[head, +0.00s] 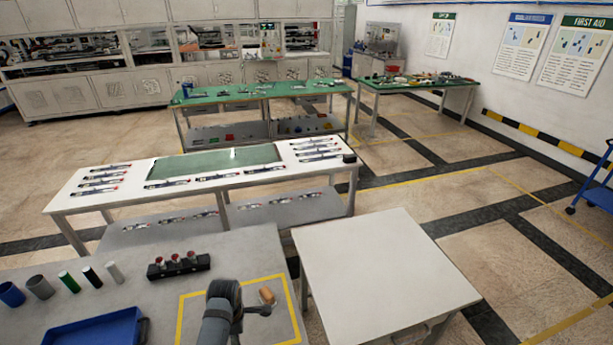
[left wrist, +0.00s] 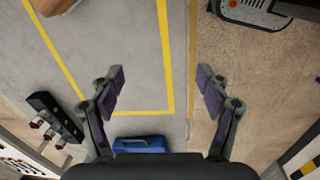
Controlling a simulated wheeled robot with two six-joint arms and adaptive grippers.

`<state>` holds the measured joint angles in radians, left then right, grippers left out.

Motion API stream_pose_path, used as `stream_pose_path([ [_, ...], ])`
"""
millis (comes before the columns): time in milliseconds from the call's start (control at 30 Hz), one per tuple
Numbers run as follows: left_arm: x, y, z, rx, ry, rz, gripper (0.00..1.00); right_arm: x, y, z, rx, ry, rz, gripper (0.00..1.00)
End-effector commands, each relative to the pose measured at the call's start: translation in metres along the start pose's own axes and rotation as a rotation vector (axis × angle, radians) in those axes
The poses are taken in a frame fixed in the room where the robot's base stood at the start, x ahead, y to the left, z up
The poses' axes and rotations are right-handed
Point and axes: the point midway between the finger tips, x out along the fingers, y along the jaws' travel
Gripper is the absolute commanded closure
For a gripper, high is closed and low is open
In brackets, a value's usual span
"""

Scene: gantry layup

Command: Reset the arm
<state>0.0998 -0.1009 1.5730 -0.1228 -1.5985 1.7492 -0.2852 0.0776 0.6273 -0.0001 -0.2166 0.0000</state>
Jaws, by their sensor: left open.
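My left arm reaches in from the bottom of the head view, over the grey table (head: 140,262) and its yellow-lined square. My left gripper (left wrist: 160,82) shows clearly in the left wrist view. Its two fingers are spread apart with nothing between them, above the grey surface and yellow lines. In the head view its fingers are mostly hidden behind the arm. A small brown block (head: 267,295) lies inside the yellow square, just right of the arm. A brown block also shows at the top left of the wrist view (left wrist: 48,6). My right gripper is in neither view.
On the grey table are a blue tray (head: 97,331), a black rack (head: 180,267) with red-topped pieces, and several cylinders, one green (head: 69,282). A bare white table (head: 385,275) stands to the right. A white table with a green mat (head: 220,163) stands beyond.

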Motion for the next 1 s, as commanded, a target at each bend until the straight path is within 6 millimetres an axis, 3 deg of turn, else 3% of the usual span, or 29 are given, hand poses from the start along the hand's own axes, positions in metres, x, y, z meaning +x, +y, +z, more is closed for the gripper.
stream_pose_path([
  [167,-0.011,-0.028,-0.030,0.335,0.023,0.048,0.23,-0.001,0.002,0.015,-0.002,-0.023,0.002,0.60],
  [400,-0.047,-0.074,-0.064,0.952,0.094,0.115,0.23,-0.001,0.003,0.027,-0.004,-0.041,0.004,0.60],
  [600,-0.077,-0.101,-0.075,1.338,0.154,0.145,0.23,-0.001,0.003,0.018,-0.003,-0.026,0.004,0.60],
  [933,-0.123,-0.136,-0.080,1.837,0.242,0.171,0.23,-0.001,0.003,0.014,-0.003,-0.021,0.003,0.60],
  [1000,-0.092,-0.131,-0.080,1.826,0.231,0.159,0.23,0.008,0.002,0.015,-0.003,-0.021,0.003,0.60],
])
